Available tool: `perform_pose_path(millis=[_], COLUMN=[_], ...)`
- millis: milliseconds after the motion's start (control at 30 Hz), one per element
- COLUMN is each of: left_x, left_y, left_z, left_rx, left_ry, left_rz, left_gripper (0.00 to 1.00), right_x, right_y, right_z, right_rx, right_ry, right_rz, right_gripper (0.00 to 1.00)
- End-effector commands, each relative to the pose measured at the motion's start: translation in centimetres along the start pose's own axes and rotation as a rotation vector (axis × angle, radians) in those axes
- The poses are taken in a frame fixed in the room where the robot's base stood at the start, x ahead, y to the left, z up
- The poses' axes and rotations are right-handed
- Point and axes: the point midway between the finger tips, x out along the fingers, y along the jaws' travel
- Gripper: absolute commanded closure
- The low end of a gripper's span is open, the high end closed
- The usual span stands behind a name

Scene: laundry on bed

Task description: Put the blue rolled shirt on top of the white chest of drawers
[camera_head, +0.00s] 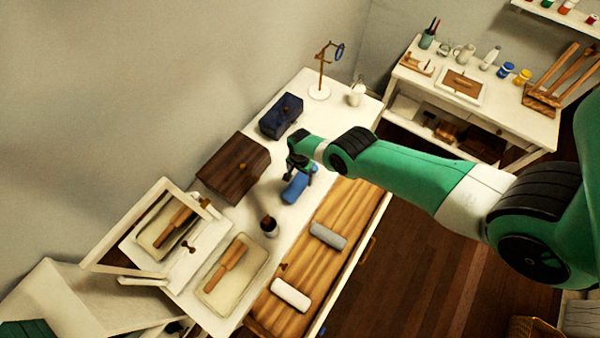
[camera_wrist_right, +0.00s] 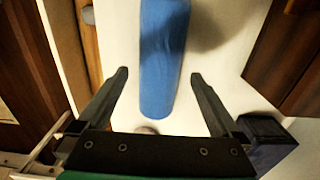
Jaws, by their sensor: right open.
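The blue rolled shirt (camera_head: 295,188) lies on the white top of the chest of drawers (camera_head: 205,262), near the edge above the open drawer. My right gripper (camera_head: 300,170) is open just above the shirt. In the right wrist view, the shirt (camera_wrist_right: 163,60) runs lengthwise between the two spread fingers of the right gripper (camera_wrist_right: 160,76), with white surface showing beside it. My left gripper is not in view.
The open wooden drawer (camera_head: 345,204) holds a grey roll (camera_head: 327,236) and a white roll (camera_head: 291,294). On the top stand a brown box (camera_head: 233,168), a dark blue box (camera_head: 281,116), a small dark cup (camera_head: 269,226) and a tray with a brush (camera_head: 229,262). A side table (camera_head: 530,125) stands at the back right.

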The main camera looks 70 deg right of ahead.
Motion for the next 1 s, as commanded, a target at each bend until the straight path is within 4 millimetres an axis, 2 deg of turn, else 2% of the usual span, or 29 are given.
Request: perform_pose_path(millis=[33, 100, 533, 600, 667, 767, 833, 867, 900, 967, 1000], left_x=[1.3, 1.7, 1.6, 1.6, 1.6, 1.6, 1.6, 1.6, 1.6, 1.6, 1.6], left_y=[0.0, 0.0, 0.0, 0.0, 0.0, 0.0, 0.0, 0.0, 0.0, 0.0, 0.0], left_z=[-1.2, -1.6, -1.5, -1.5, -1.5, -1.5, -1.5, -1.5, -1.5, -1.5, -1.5], left_rx=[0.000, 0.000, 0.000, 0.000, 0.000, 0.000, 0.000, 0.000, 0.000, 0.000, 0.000], left_ry=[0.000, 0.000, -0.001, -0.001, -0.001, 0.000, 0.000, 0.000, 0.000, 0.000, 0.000], left_rz=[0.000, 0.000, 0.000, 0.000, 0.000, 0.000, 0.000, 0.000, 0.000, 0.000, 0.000], left_gripper=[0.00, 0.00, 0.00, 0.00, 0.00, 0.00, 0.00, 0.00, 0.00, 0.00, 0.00], right_x=[-1.7, -2.3, -2.3, -2.7, -3.6, -7.5, -12.2, -14.7, -18.4, -24.4, -28.6], right_y=[0.0, 0.0, -0.1, -0.9, -3.0, -9.2, -14.9, -17.2, -20.1, -23.6, -25.4], right_z=[0.0, 0.0, 0.0, 0.0, -0.1, 0.2, 1.2, 1.9, 3.0, 4.9, 6.4], right_rx=[0.000, 0.000, -0.001, -0.016, -0.053, -0.176, -0.300, -0.358, -0.435, -0.545, -0.613], right_ry=[0.000, 0.000, 0.000, 0.007, 0.023, 0.079, 0.142, 0.175, 0.222, 0.300, 0.355], right_rz=[0.000, 0.001, -0.002, -0.022, -0.072, -0.230, -0.388, -0.461, -0.560, -0.706, -0.803], right_gripper=[0.00, 0.00, 0.00, 0.00, 0.00, 0.00, 0.00, 0.00, 0.00, 0.00, 0.00])
